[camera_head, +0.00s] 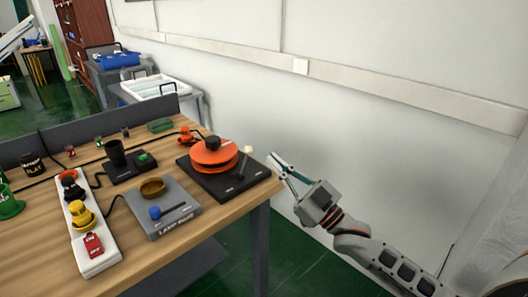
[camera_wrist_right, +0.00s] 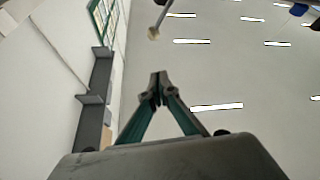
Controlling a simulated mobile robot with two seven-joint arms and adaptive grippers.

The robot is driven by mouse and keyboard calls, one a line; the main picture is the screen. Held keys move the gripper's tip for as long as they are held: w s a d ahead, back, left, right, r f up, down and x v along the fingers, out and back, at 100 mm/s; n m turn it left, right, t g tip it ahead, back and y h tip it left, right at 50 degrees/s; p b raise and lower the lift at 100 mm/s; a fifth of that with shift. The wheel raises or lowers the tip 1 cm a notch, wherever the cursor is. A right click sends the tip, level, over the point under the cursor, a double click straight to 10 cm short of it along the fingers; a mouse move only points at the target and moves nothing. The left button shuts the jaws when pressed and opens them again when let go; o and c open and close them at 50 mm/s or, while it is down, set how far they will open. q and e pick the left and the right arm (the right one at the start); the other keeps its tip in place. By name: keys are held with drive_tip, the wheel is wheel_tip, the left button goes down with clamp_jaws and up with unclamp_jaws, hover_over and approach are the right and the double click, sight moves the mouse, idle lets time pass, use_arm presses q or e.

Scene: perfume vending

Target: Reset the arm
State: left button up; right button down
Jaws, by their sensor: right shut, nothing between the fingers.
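My right gripper (camera_head: 274,158) is off the right end of the wooden table (camera_head: 262,190), with its fingers pointing to the upper left. In the right wrist view its fingertips (camera_wrist_right: 157,82) meet, with nothing between them. The gripper is close to the black base (camera_head: 222,183) with the orange round device, apart from it as far as I can tell. My left gripper is not in view.
The white wall (camera_head: 380,140) is behind my right arm. Blue and white bins (camera_head: 118,60) stand farther back.

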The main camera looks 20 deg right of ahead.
drive_tip(key=s+a+f+m+g+h+p, duration=0.2)
drive_tip(key=s+f, duration=0.3)
drive_tip(key=f, duration=0.5)
drive_tip(key=s+a+f+m+g+h+p, duration=0.1)
drive_tip(key=s+a+f+g+h, duration=0.2)
drive_tip(key=f, duration=0.7)
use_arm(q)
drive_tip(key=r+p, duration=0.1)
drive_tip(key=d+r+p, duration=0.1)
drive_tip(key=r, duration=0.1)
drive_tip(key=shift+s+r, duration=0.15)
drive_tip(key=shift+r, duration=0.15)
use_arm(e)
drive_tip(key=s+f+g+h, duration=0.1)
drive_tip(key=s+f+g, duration=0.1)
drive_tip(key=s+f, duration=0.5)
drive_tip(key=s+a+f+m+g+h, duration=0.1)
drive_tip(key=s+f+g+h, duration=0.1)
drive_tip(key=s+f, duration=0.6)
drive_tip(key=s+g, duration=0.1)
drive_tip(key=s, duration=0.2)
drive_tip(key=shift+s+a+f, duration=0.25)
drive_tip(key=shift+f, duration=0.05)
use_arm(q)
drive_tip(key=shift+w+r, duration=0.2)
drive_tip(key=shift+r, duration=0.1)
